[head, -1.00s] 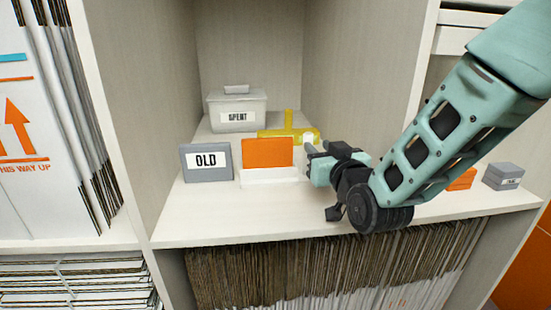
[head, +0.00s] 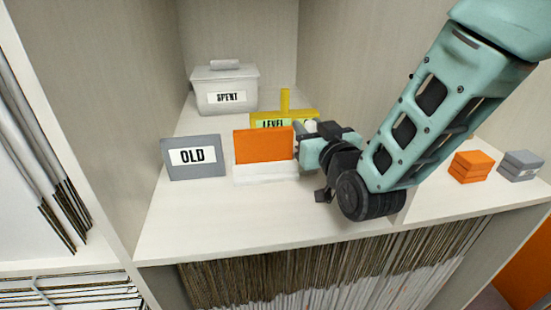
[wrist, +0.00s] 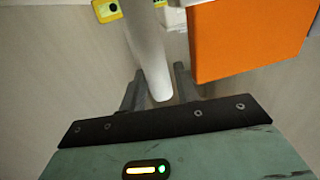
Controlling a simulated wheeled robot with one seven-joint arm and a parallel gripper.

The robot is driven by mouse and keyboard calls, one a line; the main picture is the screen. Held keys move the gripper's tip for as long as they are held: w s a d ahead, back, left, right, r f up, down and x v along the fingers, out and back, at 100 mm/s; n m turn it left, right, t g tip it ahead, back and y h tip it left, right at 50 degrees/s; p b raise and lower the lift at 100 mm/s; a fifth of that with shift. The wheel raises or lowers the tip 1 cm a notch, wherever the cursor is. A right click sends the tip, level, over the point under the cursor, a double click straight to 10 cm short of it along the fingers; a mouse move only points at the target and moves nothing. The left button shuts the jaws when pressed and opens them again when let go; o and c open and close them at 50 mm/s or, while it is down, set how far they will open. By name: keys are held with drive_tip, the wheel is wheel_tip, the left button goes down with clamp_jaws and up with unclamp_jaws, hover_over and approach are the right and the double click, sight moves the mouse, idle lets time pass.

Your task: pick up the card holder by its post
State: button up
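The card holder appears to be the orange panel (head: 263,145) on a white base (head: 266,173), standing upright on the shelf. The panel also shows at upper right in the wrist view (wrist: 245,35). My gripper (head: 306,128) reaches in from the right, at the panel's right edge. In the wrist view its fingers (wrist: 160,88) are apart, with a pale upright post (wrist: 150,55) between them. A narrow gap shows on the post's right; I cannot tell whether the left finger touches it. How the post joins the base is hidden.
A yellow piece (head: 285,103) marked LEVEL stands close behind. A grey OLD sign (head: 195,170) is left of the panel, and a lidded SPENT box (head: 225,88) is behind. Orange (head: 471,167) and grey (head: 520,165) blocks lie at right. The shelf front is clear.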

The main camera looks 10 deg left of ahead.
clamp_jaws()
drive_tip(key=shift+r, duration=0.1)
